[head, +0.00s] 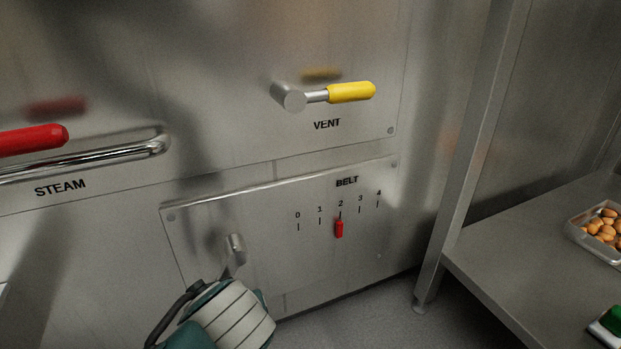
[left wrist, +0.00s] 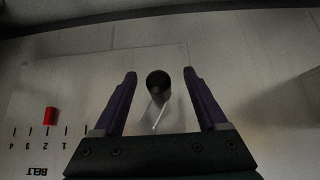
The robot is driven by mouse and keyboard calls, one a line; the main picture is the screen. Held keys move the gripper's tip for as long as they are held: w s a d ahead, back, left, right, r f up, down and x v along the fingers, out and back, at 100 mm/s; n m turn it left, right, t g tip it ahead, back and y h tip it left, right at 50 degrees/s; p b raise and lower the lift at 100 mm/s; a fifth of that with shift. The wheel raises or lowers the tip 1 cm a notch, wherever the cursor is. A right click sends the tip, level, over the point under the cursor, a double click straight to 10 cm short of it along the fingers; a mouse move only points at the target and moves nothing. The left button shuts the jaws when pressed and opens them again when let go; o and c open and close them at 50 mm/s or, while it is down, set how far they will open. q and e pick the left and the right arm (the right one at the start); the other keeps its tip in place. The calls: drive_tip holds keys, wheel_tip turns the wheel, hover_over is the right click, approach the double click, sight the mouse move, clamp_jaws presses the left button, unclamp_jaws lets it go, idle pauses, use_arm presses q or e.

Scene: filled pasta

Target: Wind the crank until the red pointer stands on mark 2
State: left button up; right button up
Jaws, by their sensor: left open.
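The belt panel (head: 270,235) carries a scale from 0 to 4. Its red pointer (head: 339,228) stands directly below mark 2. In the left wrist view the red pointer (left wrist: 50,116) also lines up with 2. The crank (head: 235,250) is at the panel's left, its lower part hidden by my left arm in the head view. In the left wrist view the crank's dark round knob (left wrist: 158,84) lies between the two fingers of my left gripper (left wrist: 160,76). The fingers are open, with a gap on both sides of the knob. My right gripper is in neither view.
A yellow-handled vent lever (head: 351,92) sticks out above the belt panel. A red steam handle (head: 33,139) and a metal rail (head: 110,158) are at the left. A steel table (head: 510,245) at the right holds a tray of brown pieces (head: 603,228).

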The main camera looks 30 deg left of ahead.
use_arm(q)
drive_tip(key=s+d, duration=0.5)
drive_tip(key=d, duration=0.1)
drive_tip(key=shift+s+d, duration=0.3)
drive_tip(key=shift+d, duration=0.05)
drive_tip(key=shift+w+a, duration=0.1)
drive_tip(key=w+a, duration=0.6)
drive_tip(key=shift+a, duration=0.35)
drive_tip(key=s+a+r+m+h+p, duration=0.15)
drive_tip(key=s+r+p, duration=0.25)
drive_tip(key=r+p, duration=1.2)
drive_tip(key=s+a+r+m+p, duration=0.1)
drive_tip(key=s+r+m+p, duration=0.15)
drive_tip(key=r+p, duration=1.4)
drive_tip(key=s+d+r+m+h+p, duration=0.2)
drive_tip(key=s+d+r+m+p, duration=0.1)
drive_tip(key=r+p, duration=0.9)
drive_tip(key=s+d+r+m+g+h+p, duration=0.1)
drive_tip(key=s+d+r+m+p, duration=0.2)
drive_tip(key=r+p, duration=0.9)
drive_tip(key=s+d+r+m+h+p, duration=0.2)
drive_tip(key=s+d+r+p, duration=0.3)
drive_tip(key=r, duration=1.4)
wheel_tip(320, 180, up, 34)
drive_tip(key=a+p, duration=0.1)
drive_tip(key=p, duration=3.5)
drive_tip(key=shift+w+a, duration=0.25)
drive_tip(key=shift+w, duration=0.2)
